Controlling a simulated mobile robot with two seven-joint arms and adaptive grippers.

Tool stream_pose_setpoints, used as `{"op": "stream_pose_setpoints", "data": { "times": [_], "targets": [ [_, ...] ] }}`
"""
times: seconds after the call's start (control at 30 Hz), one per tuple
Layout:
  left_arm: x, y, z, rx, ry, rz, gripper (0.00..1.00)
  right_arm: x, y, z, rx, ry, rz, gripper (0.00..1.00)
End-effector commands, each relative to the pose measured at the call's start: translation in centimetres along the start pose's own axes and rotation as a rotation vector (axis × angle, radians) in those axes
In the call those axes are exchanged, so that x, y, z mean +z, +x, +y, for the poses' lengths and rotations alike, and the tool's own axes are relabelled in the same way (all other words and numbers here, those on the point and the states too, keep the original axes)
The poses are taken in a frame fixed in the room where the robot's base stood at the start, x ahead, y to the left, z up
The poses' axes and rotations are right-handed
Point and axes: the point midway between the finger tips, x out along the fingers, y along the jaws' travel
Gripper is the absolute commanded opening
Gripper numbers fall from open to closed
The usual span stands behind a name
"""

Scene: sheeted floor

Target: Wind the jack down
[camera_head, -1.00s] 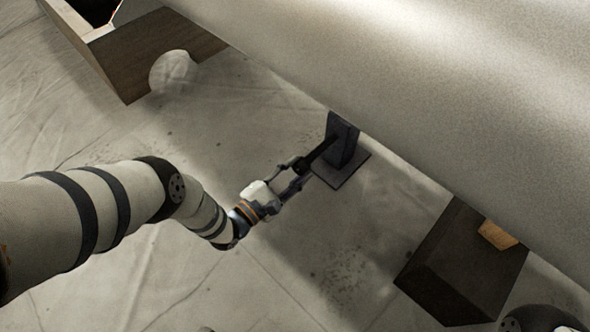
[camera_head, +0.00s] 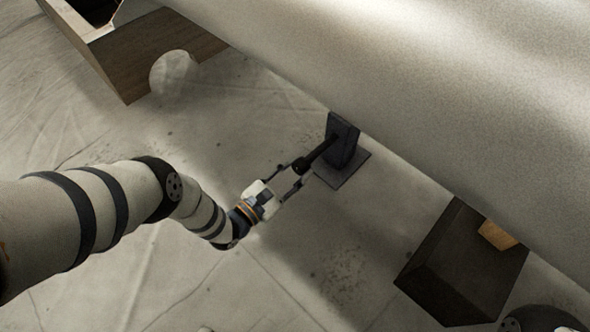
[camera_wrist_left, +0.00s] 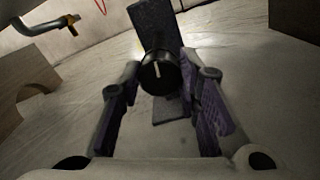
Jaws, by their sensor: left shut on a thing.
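The jack (camera_head: 343,142) is a dark upright post on a flat square base plate (camera_head: 347,174), on the floor under the edge of the large pale body. A short dark shaft sticks out from its side toward my left gripper (camera_head: 299,168). In the left wrist view the shaft's round black knob (camera_wrist_left: 160,76), with a white mark on its face, sits between the two fingers, and the jack post (camera_wrist_left: 155,28) stands behind it. My left gripper is shut on this knob. My right gripper is out of view.
The large pale body (camera_head: 420,90) overhangs the upper right. A wooden box (camera_head: 150,60) stands at upper left, beside a pale translucent round object (camera_head: 172,73). A dark block (camera_head: 465,270) stands at lower right. The sheeted floor (camera_head: 290,270) around my left gripper is clear.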

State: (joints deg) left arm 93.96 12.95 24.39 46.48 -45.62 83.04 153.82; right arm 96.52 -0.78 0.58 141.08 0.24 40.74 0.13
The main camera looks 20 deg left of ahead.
Motion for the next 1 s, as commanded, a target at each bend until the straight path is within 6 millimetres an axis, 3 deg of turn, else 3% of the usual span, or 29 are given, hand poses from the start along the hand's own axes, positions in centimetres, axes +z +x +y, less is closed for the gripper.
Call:
{"op": "stream_pose_setpoints", "data": {
  "times": [0.27,0.3,0.37,0.7,0.77,1.0],
  "targets": [
    [0.0,-0.1,-0.1,-0.002,0.0,0.0,0.03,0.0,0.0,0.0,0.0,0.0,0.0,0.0],
    [0.0,-0.1,-0.1,-0.002,0.0,0.0,0.4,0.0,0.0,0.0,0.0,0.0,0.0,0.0],
    [0.0,-0.1,-0.1,-0.002,0.0,0.0,0.51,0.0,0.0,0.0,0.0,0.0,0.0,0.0],
    [-0.1,-0.6,0.0,-0.001,0.001,0.001,0.51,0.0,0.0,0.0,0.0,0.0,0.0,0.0],
    [-0.1,-1.6,0.0,-0.002,0.001,0.003,0.51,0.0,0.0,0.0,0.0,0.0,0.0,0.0],
    [-0.1,-8.1,-0.1,-0.002,-0.001,0.005,0.51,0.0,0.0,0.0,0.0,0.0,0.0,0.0]
  ]
}}
